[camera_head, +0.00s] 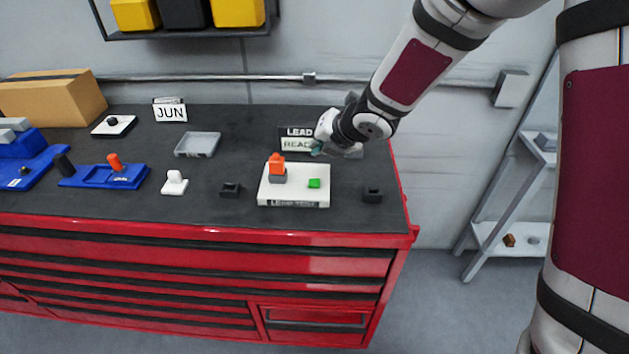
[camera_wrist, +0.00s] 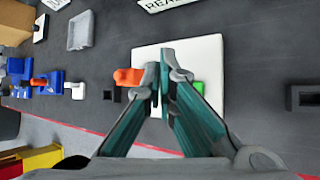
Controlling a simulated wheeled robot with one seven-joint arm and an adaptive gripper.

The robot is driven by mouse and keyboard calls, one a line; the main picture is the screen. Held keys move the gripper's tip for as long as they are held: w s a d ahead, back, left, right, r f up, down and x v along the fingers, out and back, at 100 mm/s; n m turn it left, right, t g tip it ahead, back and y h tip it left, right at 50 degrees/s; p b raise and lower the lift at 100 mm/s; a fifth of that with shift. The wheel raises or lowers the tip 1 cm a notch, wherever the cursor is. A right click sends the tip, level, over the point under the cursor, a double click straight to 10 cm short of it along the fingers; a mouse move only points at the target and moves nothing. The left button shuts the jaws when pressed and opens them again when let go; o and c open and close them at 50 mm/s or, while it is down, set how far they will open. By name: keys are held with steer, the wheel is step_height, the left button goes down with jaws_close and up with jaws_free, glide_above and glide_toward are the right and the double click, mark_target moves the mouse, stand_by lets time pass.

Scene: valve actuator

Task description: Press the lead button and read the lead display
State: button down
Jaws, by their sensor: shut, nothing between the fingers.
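The white panel (camera_head: 292,196) labelled "LEAD TEST" lies on the bench top. It carries a green button (camera_head: 314,183) on the right and an orange piece on a grey block (camera_head: 277,165) on the left. The lead display (camera_head: 296,140) stands behind it, reading "LEAD" and "READ…", its right part hidden by my gripper. My gripper (camera_head: 318,151) is shut and empty above the panel's back edge. In the wrist view the fingertips (camera_wrist: 161,72) appear over the panel (camera_wrist: 208,58), between the orange piece (camera_wrist: 128,77) and the green button (camera_wrist: 199,87), which a finger partly covers.
Small black blocks (camera_head: 230,190) (camera_head: 372,194) sit on either side of the panel. A white switch (camera_head: 174,183), grey tray (camera_head: 198,145), "JUN" sign (camera_head: 170,111), blue fixtures (camera_head: 105,177) and a cardboard box (camera_head: 52,97) are to the left. The bench's right edge is near.

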mark_target(317, 181)
steer(key=shift+f+b, duration=2.1)
steer(key=shift+f, duration=1.4)
steer(key=shift+f+b, duration=0.35)
steer(key=shift+f, duration=0.05)
steer(key=shift+f+b, duration=0.45)
steer(key=shift+f, duration=0.05)
steer(key=shift+r, duration=0.15)
steer(key=shift+r+p, duration=0.55)
steer(key=shift+r, duration=0.25)
steer(key=shift+r+p, duration=1.7)
steer(key=shift+r, duration=0.8)
